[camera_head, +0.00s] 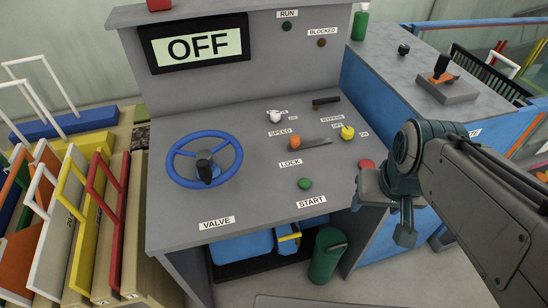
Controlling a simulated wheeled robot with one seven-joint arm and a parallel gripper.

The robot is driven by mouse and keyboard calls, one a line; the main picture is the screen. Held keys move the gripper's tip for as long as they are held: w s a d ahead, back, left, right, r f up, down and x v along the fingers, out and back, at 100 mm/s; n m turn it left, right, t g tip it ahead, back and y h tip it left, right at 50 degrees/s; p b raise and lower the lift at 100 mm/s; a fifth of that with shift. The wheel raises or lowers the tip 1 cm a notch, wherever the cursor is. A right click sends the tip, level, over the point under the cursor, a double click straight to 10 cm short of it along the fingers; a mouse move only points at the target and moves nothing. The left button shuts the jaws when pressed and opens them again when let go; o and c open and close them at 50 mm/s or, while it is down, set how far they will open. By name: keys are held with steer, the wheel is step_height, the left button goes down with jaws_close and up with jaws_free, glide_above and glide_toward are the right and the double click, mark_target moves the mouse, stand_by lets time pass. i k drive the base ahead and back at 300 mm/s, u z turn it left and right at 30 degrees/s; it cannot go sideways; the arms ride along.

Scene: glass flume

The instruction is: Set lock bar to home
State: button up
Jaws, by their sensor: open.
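The control console has a LOCK label (290,162) on its sloped top. Just above the label is a grey bar (316,142) with an orange knob (294,143) at its left end, which I take to be the lock bar. No readable home mark shows beside it. My gripper (384,222) is open and empty, hanging in front of the console's right edge. It is to the right of and nearer than the bar, and apart from it.
A blue handwheel (205,158) stands at left on the console. Nearby are a white knob (274,116), a black handle (325,101), a yellow knob (347,132), a green button (305,184) and a red button (367,165). A display (196,48) reads OFF.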

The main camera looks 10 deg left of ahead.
mark_target(296, 145)
steer(key=u, duration=0.05)
steer(key=k, duration=0.55)
steer(key=u, duration=0.85)
steer(key=i, duration=1)
steer(key=z, duration=0.2)
